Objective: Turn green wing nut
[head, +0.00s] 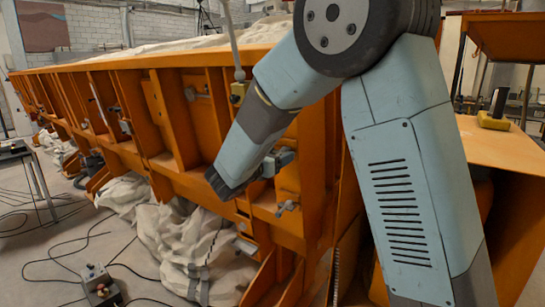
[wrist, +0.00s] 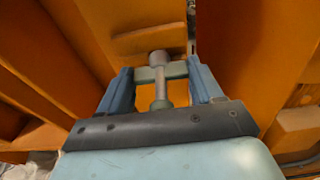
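A pale grey-green wing nut (wrist: 176,71) shows in the wrist view as a crossbar with a round knob and a stem, in front of the orange frame. My gripper (wrist: 161,78) has its two blue fingers spread apart, one on each side of the crossbar. The crossbar spans nearly the whole gap, and I cannot tell whether the fingers press on its ends. In the head view my gripper (head: 282,160) is at the orange frame's side. The wing nut between the fingers is not clear there.
The orange sandbed frame (head: 170,110) has upright ribs close around my gripper. A second grey fitting (head: 287,207) sticks out of the frame just below it. White sacks (head: 190,240) and a control box (head: 100,285) with cables lie on the floor.

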